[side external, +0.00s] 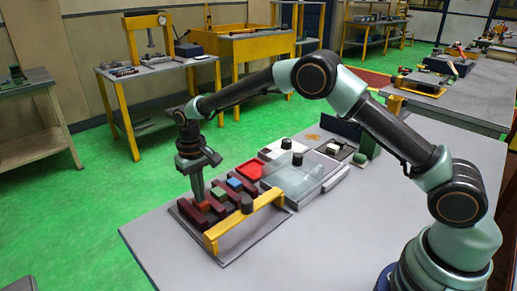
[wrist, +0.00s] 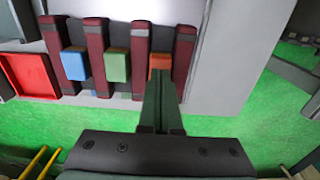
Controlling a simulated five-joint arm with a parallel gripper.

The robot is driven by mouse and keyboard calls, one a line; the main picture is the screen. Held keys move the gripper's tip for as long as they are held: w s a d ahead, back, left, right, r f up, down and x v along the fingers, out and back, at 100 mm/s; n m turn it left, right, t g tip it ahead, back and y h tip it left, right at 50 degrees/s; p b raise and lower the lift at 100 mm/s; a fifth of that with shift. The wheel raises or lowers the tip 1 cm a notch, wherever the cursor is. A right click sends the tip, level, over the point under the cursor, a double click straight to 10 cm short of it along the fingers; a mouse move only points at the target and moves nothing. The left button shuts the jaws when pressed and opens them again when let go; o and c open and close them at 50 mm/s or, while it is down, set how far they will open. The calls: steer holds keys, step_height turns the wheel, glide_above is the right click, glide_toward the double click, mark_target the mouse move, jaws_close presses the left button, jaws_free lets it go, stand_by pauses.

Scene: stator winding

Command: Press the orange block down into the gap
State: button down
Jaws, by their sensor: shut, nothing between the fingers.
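The orange block (wrist: 160,61) sits between two dark red bars at the right end of the row in the wrist view. In the side view the orange block (side external: 205,206) shows as a small patch just under my fingertips. My gripper (side external: 199,202) is shut, pointing down, with nothing between its fingers. In the wrist view the tips of my gripper (wrist: 160,80) overlap the near end of the orange block. I cannot tell whether they touch it. The dark red bars (wrist: 183,55) stand on both sides of it. How deep the block sits is unclear.
A green block (wrist: 117,66) and a blue block (wrist: 74,65) sit in the neighbouring gaps. A red tray (wrist: 28,73) lies beyond them. A yellow bridge (side external: 245,218) stands along the near side of the base plate (side external: 232,255). The grey table front is clear.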

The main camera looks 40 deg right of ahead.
steer(key=shift+r, duration=3.45)
steer(key=s+d+r+t, duration=0.3)
steer(key=s+d+r, duration=0.65)
steer(key=r, duration=0.45)
steer(key=s+d+t, duration=0.1)
steer(key=s+d, duration=0.1)
steer(key=s, duration=0.5)
steer(key=s+d+f+t, duration=0.1)
steer(key=s+d, duration=0.2)
steer(key=s, duration=0.4)
steer(key=shift+f+t, duration=0.25)
steer(key=shift+t, duration=0.05)
